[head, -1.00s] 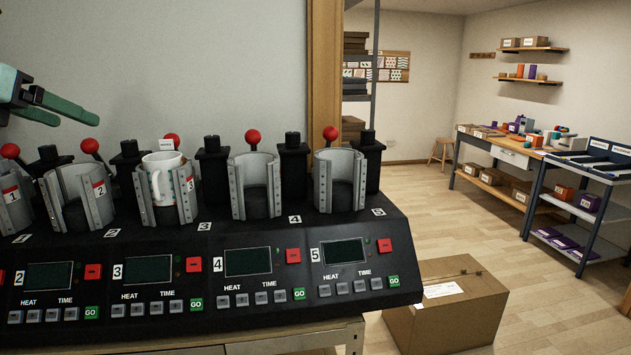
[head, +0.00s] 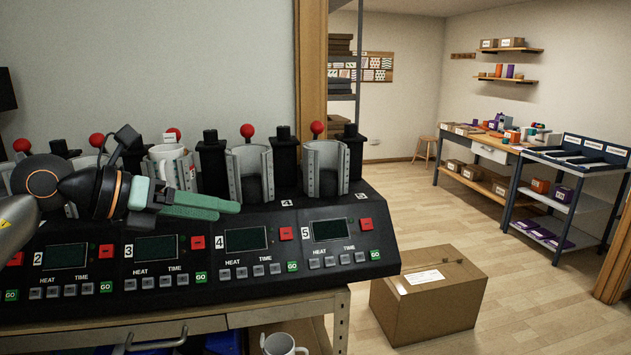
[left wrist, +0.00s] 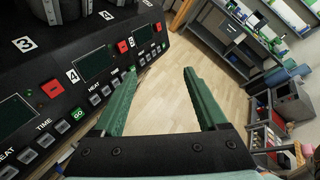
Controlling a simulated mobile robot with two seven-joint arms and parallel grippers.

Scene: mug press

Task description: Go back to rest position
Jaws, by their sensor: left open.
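My left gripper (head: 205,206) is in front of the mug press (head: 330,205), level with its upper panel. In the left wrist view its two green fingers (left wrist: 163,98) are spread apart with nothing between them. A white mug (head: 170,152) sits in the press's third station, partly hidden behind my left arm. The fourth and fifth cradles, such as this grey one (head: 325,165), look empty. My right gripper does not show.
A cardboard box (head: 425,300) stands on the floor right of the press. Another white mug (head: 283,345) is on the shelf below the press. A workbench (head: 490,150) and a shelf cart (head: 560,190) stand at the back right. The floor between is clear.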

